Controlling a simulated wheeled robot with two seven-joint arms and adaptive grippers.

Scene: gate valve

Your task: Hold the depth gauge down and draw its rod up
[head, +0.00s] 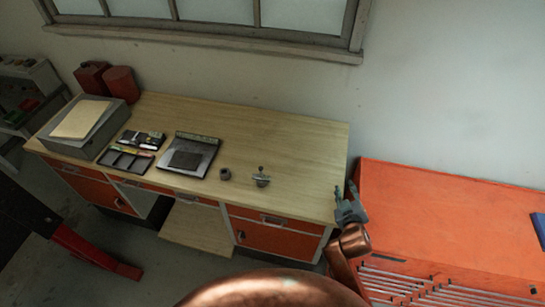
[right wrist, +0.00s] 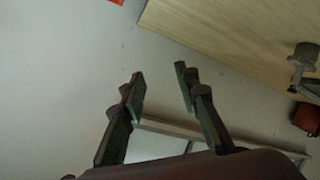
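The depth gauge (head: 262,178) is a small grey metal piece with a crossbar and a short upright knobbed stem. It stands on the wooden bench top (head: 285,137), right of a small dark round cup (head: 225,174). My right gripper (head: 350,203) is at the bench's right edge, apart from the gauge and to its right. In the right wrist view its fingers (right wrist: 160,80) are spread with nothing between them. A grey metal piece at that view's right edge (right wrist: 304,56) appears to be the gauge, partly cut off. My left gripper is not in view.
An orange cabinet (head: 440,215) stands right of the bench. A black tray (head: 190,153), a divided box (head: 127,158), a grey box (head: 80,148) and red canisters (head: 122,84) occupy the bench's left half. The bench behind and right of the gauge is clear.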

